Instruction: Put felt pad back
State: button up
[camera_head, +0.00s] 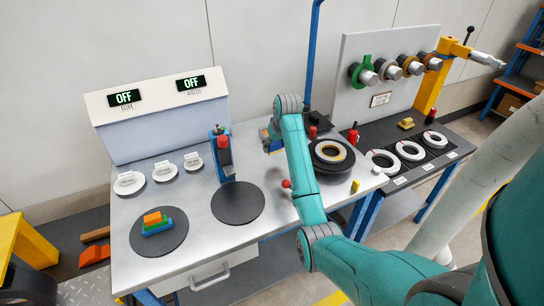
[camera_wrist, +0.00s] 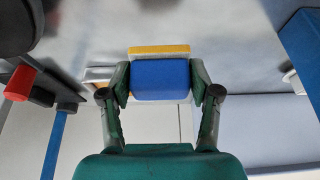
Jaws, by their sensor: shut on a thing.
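My gripper (camera_wrist: 160,85) is shut on a blue block with a yellow layer along its upper edge (camera_wrist: 160,80), one finger on each side. I cannot tell for certain whether this block is the felt pad. In the head view my gripper (camera_head: 271,142) is at the back of the steel bench, partly hidden by my arm, with a little blue and yellow showing at it. Orange, green and blue pieces (camera_head: 156,223) lie stacked on a dark round mat (camera_head: 178,240) at the bench's front left.
A bare dark round mat (camera_head: 238,204) lies mid-bench, with a blue post with a red part (camera_head: 224,155) behind it. A dark round fixture with a pale ring (camera_head: 331,153) stands right of my arm. White discs (camera_head: 163,171) line the back left; a rack of rolls (camera_head: 385,70) stands right.

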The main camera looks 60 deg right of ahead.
aim_at(276, 152)
jog(key=shift+d+f, duration=0.1)
jog(key=shift+f, duration=2.45)
jog(key=shift+f, duration=0.1)
jog(key=o, duration=1)
jog(key=v, duration=1.2)
